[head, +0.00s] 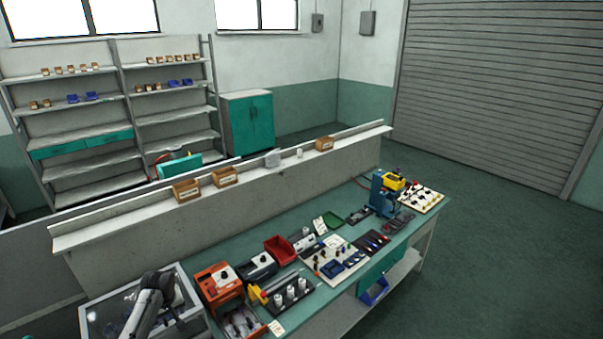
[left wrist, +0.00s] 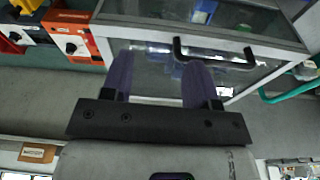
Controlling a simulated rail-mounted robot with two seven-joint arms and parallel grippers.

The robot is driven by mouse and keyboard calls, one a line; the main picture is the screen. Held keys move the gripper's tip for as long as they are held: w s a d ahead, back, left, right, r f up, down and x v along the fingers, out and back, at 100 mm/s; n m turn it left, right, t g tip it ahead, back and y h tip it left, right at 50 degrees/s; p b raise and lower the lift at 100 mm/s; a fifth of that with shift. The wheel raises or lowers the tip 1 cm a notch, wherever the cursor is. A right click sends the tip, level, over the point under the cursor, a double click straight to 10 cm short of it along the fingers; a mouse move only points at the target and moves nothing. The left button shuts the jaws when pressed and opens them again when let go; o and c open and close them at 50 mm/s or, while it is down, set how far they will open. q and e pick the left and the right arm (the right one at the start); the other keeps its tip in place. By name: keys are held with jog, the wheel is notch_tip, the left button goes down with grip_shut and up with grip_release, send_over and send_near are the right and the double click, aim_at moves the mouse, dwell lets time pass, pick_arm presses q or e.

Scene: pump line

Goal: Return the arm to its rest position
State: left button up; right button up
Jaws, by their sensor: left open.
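My left arm (head: 150,305) shows at the lower left of the head view, in front of a glass-panelled case. In the left wrist view my left gripper (left wrist: 159,60) has two purple fingers standing apart, with nothing held between them. Beyond the fingers are the glass-panelled case (left wrist: 135,20) and its dark bar handle (left wrist: 215,60). I cannot tell whether the fingers touch the case. My right gripper is in neither view.
The glass-panelled case (head: 92,315) adjoins the green-topped workbench (head: 345,205). An orange unit (head: 213,280), a red bin (head: 280,249) and a blue press (head: 380,195) stand on the bench. A long ledge (head: 110,232) runs behind. The floor at right (head: 490,260) is clear.

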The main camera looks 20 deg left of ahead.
pick_arm(q)
jog(key=w+d+r+m+t+y, duration=0.1)
jog(key=w+d+r+m, duration=0.1)
jog(key=r, duration=0.3)
jog(key=w+d+r+m+t, duration=0.1)
jog(key=w+d+r+m, duration=0.15)
jog(key=r, duration=0.25)
jog(key=s+d+r+m+t, duration=0.3)
jog(key=d+r, duration=0.2)
jog(key=d, duration=0.3)
jog(key=s+d+r+m+t, duration=0.2)
jog(key=d+r+m, duration=0.2)
jog(key=d, duration=0.4)
jog(key=s+d+f+m+h+p, duration=0.2)
jog(key=s+d, duration=1)
jog(key=s, duration=0.5)
jog(key=s+d+f+g, duration=0.1)
jog(key=s+f+g, duration=0.1)
jog(key=s+f, duration=0.4)
jog(key=s+d+f+g+h, duration=0.1)
jog(key=s+d+f+g, duration=0.1)
jog(key=s+f, duration=0.4)
jog(key=s, duration=0.5)
jog(key=shift+s+d+g, duration=0.3)
